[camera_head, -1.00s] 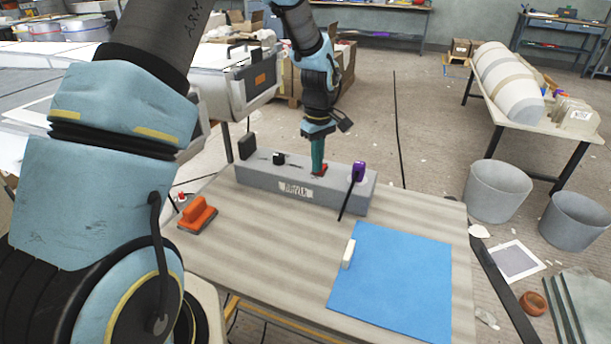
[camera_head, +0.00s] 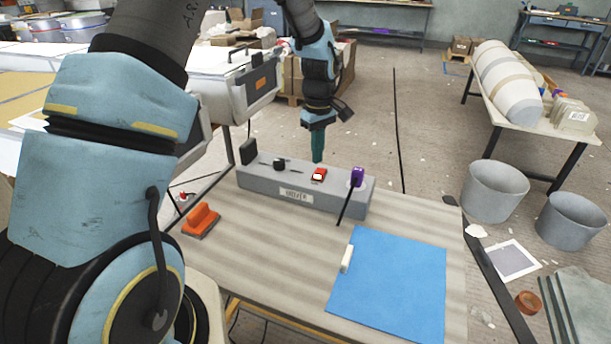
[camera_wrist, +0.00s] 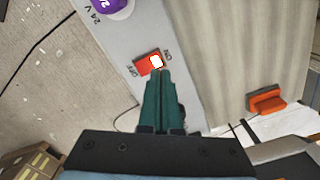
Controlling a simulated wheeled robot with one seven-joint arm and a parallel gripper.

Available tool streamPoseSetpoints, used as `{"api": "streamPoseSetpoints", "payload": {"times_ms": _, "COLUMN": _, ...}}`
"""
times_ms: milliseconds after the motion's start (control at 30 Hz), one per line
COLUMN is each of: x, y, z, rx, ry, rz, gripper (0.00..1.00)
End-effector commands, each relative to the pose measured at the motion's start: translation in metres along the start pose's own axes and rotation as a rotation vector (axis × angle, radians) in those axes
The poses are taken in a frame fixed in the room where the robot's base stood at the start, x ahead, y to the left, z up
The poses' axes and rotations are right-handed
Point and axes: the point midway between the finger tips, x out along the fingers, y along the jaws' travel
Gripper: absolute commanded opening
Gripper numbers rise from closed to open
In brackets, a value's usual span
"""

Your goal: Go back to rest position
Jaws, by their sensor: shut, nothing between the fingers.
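My gripper (camera_head: 318,158) is shut and empty, its teal fingers pointing down, apart from and above the back of a grey box (camera_head: 258,187) on the table. On the box's top is a red rocker switch (camera_head: 319,175) with a bright white lit part. In the wrist view the switch (camera_wrist: 149,63) sits between the words ON and OFF, with the lit part at the ON side. My closed fingertips (camera_wrist: 163,72) appear just below it in that picture.
The box also bears a purple plug (camera_head: 357,176) with a black cable and a black knob (camera_head: 279,163). A blue mat (camera_head: 390,290) with a white block (camera_head: 346,259) and an orange-handled tool (camera_head: 201,220) lie on the wooden table. Two grey bins (camera_head: 492,190) (camera_head: 571,220) stand right.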

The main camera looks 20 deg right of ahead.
Motion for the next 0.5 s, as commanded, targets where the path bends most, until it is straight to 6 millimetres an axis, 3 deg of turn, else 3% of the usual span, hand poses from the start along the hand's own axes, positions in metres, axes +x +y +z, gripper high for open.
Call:
{"api": "streamPoseSetpoints", "payload": {"times_ms": 200, "x": -0.019, "y": 0.000, "z": 0.000, "rx": 0.000, "ry": 0.000, "rz": 0.001, "gripper": 0.00}}
{"api": "streamPoseSetpoints", "payload": {"times_ms": 500, "x": -0.020, "y": 0.000, "z": 0.000, "rx": 0.000, "ry": 0.000, "rz": 0.000, "gripper": 0.00}}
